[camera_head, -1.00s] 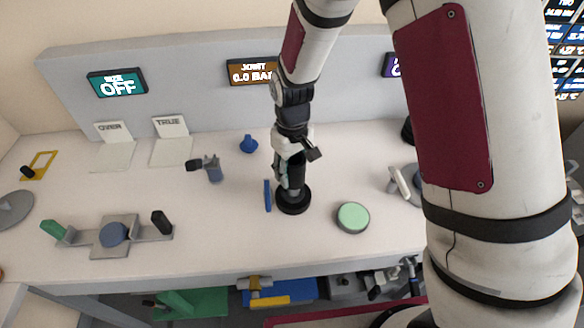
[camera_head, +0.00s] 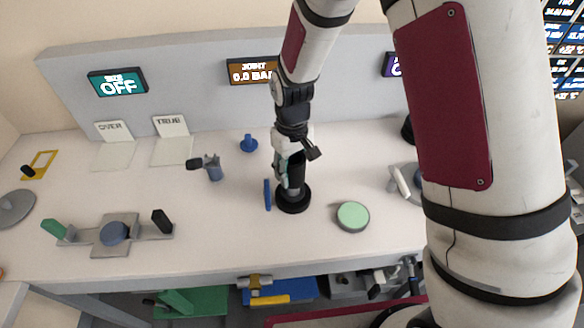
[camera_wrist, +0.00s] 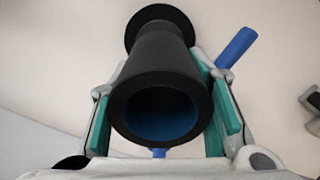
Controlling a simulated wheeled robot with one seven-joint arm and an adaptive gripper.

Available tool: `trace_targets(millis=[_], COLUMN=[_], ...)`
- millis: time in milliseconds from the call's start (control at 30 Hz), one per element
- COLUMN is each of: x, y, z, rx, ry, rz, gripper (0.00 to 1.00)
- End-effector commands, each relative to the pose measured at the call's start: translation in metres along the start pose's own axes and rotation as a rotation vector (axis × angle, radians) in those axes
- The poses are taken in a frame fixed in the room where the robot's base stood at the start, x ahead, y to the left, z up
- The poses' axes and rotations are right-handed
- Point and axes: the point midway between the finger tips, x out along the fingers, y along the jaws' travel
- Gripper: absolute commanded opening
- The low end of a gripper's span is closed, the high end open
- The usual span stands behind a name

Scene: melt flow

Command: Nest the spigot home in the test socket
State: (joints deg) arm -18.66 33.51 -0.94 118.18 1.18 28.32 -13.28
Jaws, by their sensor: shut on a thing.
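My gripper (camera_head: 287,174) is over the middle of the bench, shut on a black tubular piece (camera_head: 297,172), which I take to be the spigot. In the wrist view the piece (camera_wrist: 158,70) stands between the teal finger pads of my gripper (camera_wrist: 162,85); its open mouth with a blue inside faces the camera. At its far end is a black round disc (camera_wrist: 143,20), also seen on the bench in the head view (camera_head: 293,202). I cannot tell whether this disc is the socket or the piece's own flange, nor how deep anything sits.
A blue upright bar (camera_head: 267,194) stands close left of the disc, a pale green round pad (camera_head: 352,216) to its right. A blue knob (camera_head: 248,143) is behind, a grey clamp-like part (camera_head: 212,168) and a grey fixture (camera_head: 116,234) to the left. The display reads OFF (camera_head: 117,84).

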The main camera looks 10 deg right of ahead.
Motion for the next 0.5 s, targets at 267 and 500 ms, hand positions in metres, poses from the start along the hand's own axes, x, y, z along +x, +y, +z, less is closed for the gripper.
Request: trace_targets(millis=[267,500], x=[0.006,0.012], y=[0.0,0.0], z=[0.0,0.0], rx=[0.0,0.0], ry=[-0.001,0.0], rz=[0.0,0.0], gripper=[0.2,0.2])
